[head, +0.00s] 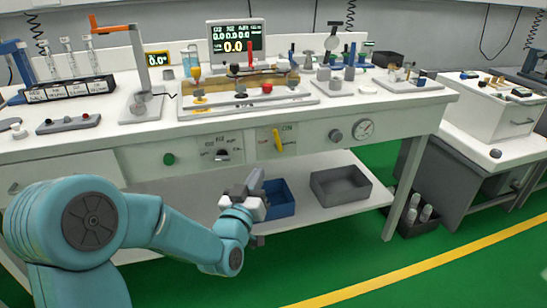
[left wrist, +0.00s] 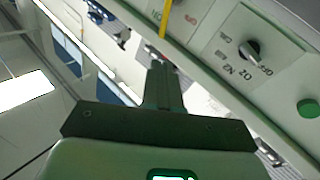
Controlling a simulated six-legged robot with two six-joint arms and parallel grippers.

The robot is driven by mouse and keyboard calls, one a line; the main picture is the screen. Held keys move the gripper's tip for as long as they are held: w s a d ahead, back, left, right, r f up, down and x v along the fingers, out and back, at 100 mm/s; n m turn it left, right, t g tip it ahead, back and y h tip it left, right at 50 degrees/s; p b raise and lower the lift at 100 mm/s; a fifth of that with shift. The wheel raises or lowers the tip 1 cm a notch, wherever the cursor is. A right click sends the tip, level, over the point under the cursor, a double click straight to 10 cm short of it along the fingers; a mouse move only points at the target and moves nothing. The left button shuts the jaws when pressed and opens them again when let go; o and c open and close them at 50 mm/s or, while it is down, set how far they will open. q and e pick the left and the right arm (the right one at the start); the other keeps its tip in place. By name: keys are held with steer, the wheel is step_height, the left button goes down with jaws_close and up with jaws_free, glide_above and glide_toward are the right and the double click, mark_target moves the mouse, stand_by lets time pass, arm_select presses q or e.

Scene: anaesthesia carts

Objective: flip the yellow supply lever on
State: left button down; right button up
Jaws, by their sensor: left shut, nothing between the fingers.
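The yellow supply lever (head: 278,140) sits on a labelled plate (head: 290,134) on the front face of the white bench. It stands near upright, tilted slightly, with ON lettering at its upper right. The lever also shows as a yellow strip at the top of the left wrist view (left wrist: 166,20). My left gripper (head: 255,180) is shut and empty, below and a little left of the lever, apart from it in the head view. Its shut fingers (left wrist: 158,70) point towards the lever in the left wrist view. My right gripper is not in view.
A black selector knob (head: 221,155) and green button (head: 168,159) are left of the lever; a grey knob (head: 336,135) and gauge (head: 363,129) are right. Blue (head: 281,199) and grey (head: 340,187) bins stand on the shelf below. The bench top (head: 150,128) overhangs the front.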

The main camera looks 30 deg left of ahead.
arm_select(q)
steer(key=b, duration=0.1)
glide_toward(276, 137)
steer(key=x, duration=0.6)
steer(key=shift+w+a, duration=0.2)
steer(key=shift+w, duration=0.2)
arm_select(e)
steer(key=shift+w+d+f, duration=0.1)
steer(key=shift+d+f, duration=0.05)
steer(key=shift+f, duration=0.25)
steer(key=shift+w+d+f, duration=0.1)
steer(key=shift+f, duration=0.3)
